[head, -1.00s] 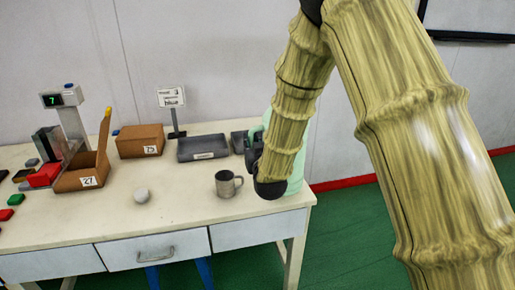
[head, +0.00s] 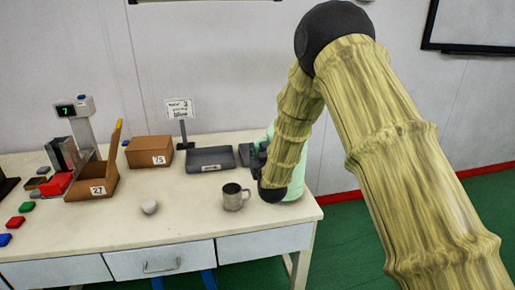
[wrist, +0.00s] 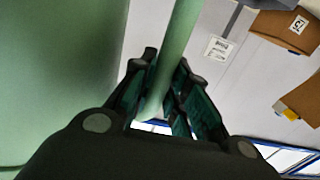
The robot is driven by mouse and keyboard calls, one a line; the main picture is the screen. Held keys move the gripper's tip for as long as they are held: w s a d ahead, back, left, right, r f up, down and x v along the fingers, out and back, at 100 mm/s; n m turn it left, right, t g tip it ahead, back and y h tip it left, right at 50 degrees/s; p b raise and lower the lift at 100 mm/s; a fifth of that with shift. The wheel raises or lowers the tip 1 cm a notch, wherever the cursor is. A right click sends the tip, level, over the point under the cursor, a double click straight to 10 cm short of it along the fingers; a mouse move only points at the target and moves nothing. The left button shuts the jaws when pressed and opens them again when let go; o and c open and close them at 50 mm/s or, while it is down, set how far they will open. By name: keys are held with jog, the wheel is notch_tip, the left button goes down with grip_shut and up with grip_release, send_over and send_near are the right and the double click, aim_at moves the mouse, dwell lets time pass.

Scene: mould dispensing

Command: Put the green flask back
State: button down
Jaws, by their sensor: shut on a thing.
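The green flask (head: 298,178) is pale green and large, at the right end of the table, mostly hidden behind my arm in the head view. In the wrist view its body (wrist: 55,80) fills the left side and its handle (wrist: 178,42) runs between my fingers. My gripper (wrist: 165,95) is shut on the handle. In the head view my gripper (head: 258,160) is partly hidden by my arm's last links. The flask looks upright; I cannot tell whether its base touches the table.
A grey mug (head: 232,198) stands just left of the flask, with a white ball (head: 150,207) further left. Behind are a grey tray (head: 210,168), a sign (head: 180,110) and cardboard boxes (head: 148,143). The table's (head: 190,225) front middle is clear.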

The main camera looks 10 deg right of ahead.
jog(key=shift+f, duration=0.75)
jog(key=c, duration=1.4)
grip_release()
